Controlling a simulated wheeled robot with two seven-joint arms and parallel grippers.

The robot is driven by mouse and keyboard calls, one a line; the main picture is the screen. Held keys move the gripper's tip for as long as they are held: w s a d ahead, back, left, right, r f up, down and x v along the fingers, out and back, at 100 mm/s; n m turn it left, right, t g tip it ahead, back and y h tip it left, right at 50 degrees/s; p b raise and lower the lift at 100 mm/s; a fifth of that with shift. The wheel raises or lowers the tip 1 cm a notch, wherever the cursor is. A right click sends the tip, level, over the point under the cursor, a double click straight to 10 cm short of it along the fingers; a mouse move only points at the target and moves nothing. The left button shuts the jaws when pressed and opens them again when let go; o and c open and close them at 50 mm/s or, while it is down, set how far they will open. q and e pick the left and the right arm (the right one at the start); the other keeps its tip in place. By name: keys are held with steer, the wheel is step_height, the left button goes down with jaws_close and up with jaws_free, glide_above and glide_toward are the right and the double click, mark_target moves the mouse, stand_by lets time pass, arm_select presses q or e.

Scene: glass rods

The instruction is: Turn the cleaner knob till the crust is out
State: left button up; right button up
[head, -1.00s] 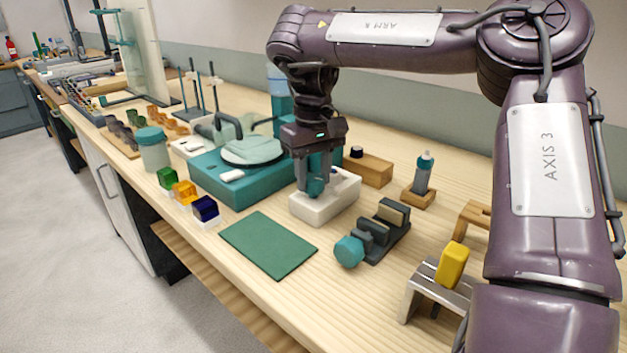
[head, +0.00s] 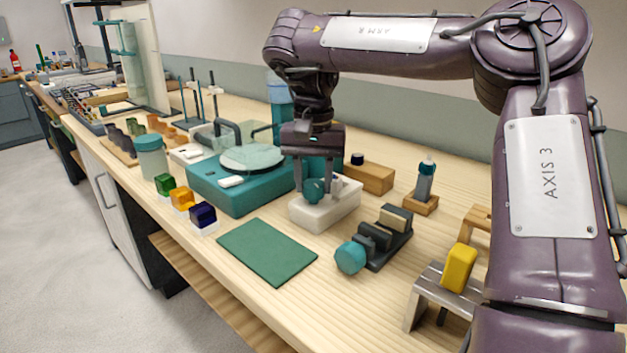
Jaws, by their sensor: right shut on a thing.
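The cleaner (head: 331,212) is a white block on the bench near the middle of the head view, with a teal knob (head: 314,190) on top. My right gripper (head: 316,186) points straight down over the block, its fingers on either side of the knob and shut on it. The fingers and the knob hide part of the block's top. I cannot make out any crust. My left gripper is not in view.
A teal machine with a round glass plate (head: 252,157) stands just left of the cleaner. A wooden block (head: 370,178) is close behind it. A dark device with a teal knob (head: 350,258) is in front right. A green mat (head: 267,251) lies flat at front left.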

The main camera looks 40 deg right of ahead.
mark_target(314, 182)
steer(key=shift+r, duration=0.1)
stand_by(0.3)
steer(key=o, duration=1)
steer(key=shift+r, duration=0.3)
step_height(314, 182, up, 2)
steer(key=shift+r+p, duration=0.25)
steer(key=shift+p, duration=0.5)
step_height(314, 182, up, 4)
steer(key=p, duration=0.4)
steer(key=shift+r, duration=0.1)
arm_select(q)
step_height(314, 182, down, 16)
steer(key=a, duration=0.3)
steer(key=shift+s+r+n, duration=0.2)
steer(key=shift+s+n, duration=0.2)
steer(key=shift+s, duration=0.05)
arm_select(e)
steer(key=shift+r, duration=0.15)
